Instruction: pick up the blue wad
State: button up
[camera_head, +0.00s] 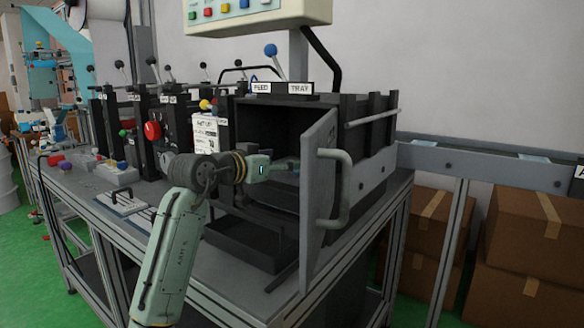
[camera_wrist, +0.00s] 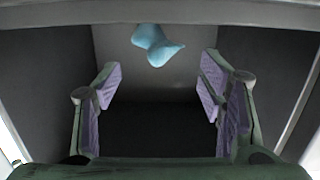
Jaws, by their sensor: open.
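The blue wad (camera_wrist: 157,45) shows in the wrist view as a light blue crumpled piece. It lies on a grey surface inside the dark box, beyond my fingertips and near the top of the picture. My gripper (camera_wrist: 160,100) is open and empty, its two purple-padded fingers spread wide to either side. In the head view my gripper (camera_head: 288,168) reaches into the open front of the dark box labelled FEED TRAY (camera_head: 262,128). The blue wad cannot be made out clearly in the head view.
The box's grey door (camera_head: 318,195) stands open to the right of my arm, with a thick handle (camera_head: 338,190). A black tray (camera_head: 248,243) sits below the opening. A red knob (camera_head: 152,131) and machine parts stand left. Cardboard boxes (camera_head: 525,240) lie at the right.

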jog(key=p+x, duration=0.1)
jog(key=x, duration=0.4)
jog(key=shift+d+f, duration=0.15)
jog(key=c, duration=0.8)
